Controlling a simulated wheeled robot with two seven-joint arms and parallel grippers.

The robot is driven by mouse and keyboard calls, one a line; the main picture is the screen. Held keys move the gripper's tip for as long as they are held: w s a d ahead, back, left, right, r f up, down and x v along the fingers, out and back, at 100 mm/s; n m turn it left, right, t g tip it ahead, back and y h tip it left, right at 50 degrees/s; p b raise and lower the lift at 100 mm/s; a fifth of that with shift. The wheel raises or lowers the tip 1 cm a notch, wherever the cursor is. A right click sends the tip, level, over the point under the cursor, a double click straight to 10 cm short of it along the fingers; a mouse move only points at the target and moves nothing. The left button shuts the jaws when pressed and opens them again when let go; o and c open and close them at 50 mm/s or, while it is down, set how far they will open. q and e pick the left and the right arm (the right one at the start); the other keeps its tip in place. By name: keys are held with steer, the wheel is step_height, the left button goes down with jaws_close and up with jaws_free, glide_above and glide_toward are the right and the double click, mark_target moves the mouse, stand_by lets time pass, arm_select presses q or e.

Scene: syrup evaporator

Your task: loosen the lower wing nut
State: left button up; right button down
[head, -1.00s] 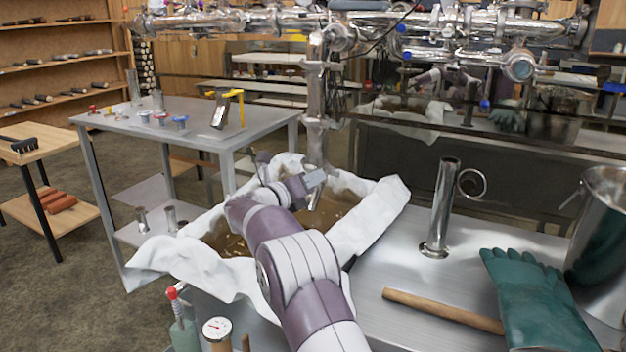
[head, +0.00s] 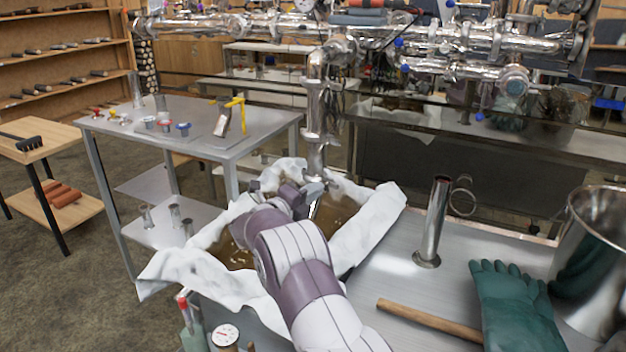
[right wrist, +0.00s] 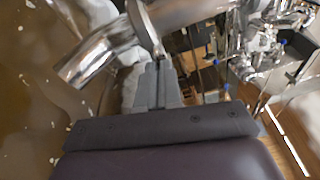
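A shiny steel drop pipe (head: 314,112) with clamped joints hangs over a cloth-lined pan of brown liquid. My right gripper (head: 314,190) is at the pipe's low end, by the lowest joint. In the right wrist view its grey fingers (right wrist: 157,72) lie close together, with a thin dark line between them. Their tips meet the rim of a clamp (right wrist: 145,28) around the steel pipe (right wrist: 88,60), or lie just in front of it. I cannot make out the lower wing nut, nor whether the fingers hold it. My left gripper is not in view.
The white cloth (head: 367,225) drapes over the pan edges around my right arm. A steel tube (head: 433,222) stands on the bench at right, near a wooden handle (head: 430,320), a green glove (head: 515,310) and a steel pot (head: 590,260). A grey table (head: 265,135) is at left.

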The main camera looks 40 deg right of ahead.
steer(key=shift+n+p, duration=7)
steer(key=shift+n, duration=1.9)
steer(key=c, duration=1.3)
jaws_free()
steer(key=shift+a, duration=0.1)
steer(key=v, duration=1.2)
steer(key=shift+a, duration=0.25)
